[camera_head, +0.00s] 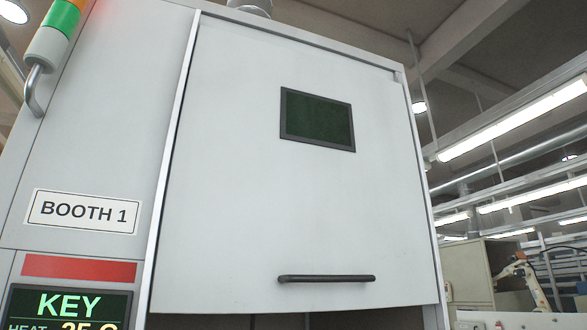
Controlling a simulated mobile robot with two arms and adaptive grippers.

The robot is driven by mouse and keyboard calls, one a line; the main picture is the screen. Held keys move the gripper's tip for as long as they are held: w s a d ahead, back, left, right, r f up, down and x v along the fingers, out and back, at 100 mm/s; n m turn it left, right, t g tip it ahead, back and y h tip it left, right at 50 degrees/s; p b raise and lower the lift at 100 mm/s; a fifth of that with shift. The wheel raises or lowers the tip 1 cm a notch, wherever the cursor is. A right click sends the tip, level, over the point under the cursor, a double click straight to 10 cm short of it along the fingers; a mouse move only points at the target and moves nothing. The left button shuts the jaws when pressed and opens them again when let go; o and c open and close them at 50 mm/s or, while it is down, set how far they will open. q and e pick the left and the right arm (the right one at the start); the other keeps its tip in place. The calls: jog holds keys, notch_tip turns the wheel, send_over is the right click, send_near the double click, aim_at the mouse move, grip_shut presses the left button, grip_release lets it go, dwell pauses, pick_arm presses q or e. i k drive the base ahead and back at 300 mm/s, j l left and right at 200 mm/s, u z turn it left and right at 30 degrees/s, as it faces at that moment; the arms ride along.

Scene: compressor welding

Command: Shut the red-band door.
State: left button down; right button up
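The booth door (250,200) is a large pale grey panel with a dark green window (317,120) in a black frame. A black bar handle (326,278) runs across its lower part. A red band (78,269) is on the booth's front panel, to the left of the door. The door's lower edge shows near the bottom of the view, with a dark gap (300,321) beneath it. How far the gap goes down is cut off by the picture. Neither of my grippers is in view.
A "BOOTH 1" sign (84,211) is above the red band, and a dark display reading "KEY" (68,304) is below it. A signal lamp (55,35) sticks out at the upper left. A small robot arm (523,280) and a cabinet (468,272) stand far off at the right.

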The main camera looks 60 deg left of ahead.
aim_at(295, 185)
jog(key=u, duration=1.6)
